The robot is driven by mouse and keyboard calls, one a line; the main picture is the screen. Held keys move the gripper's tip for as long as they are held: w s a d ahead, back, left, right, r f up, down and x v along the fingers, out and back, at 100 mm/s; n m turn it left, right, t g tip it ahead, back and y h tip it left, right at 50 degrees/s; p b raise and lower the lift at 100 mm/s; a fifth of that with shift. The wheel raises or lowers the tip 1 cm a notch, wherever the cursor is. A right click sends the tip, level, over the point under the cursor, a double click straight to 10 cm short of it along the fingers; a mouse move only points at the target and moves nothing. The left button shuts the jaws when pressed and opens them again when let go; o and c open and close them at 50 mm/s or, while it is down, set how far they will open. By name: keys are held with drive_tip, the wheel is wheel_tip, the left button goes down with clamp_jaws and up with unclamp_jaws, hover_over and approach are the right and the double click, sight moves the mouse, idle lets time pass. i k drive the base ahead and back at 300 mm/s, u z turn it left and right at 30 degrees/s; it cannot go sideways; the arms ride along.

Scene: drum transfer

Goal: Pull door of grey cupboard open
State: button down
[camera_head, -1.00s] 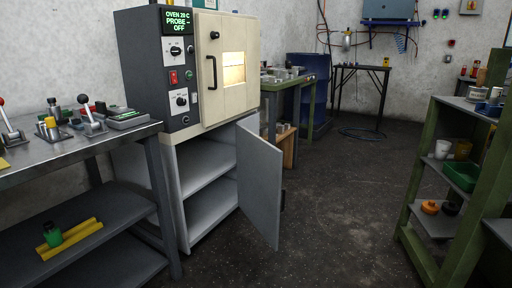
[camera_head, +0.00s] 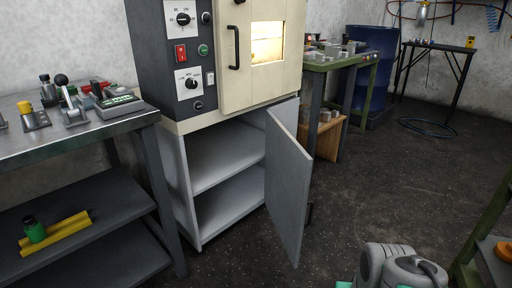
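The grey cupboard (camera_head: 183,186) stands under the cream oven, with a grey middle shelf and floor showing inside. Its grey door (camera_head: 289,190) is swung wide open, hinged at the cupboard's right side and jutting toward me. A dark handle (camera_head: 309,212) shows in part past the door's far edge. A grey and teal part of my arm shows at the bottom, right of the door and apart from it in the picture. My gripper's fingers are not visible.
The cream oven (camera_head: 285,90) sits above the cupboard. A steel bench (camera_head: 60,140) with levers stands close on the left. A green-framed table (camera_head: 335,64) and blue drum (camera_head: 378,70) are behind right. A green shelf (camera_head: 480,235) is at right. Floor between is clear.

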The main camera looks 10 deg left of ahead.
sight(289, 165)
drive_tip(key=u, duration=1)
drive_tip(key=i, duration=0.9)
drive_tip(key=u, duration=1.1)
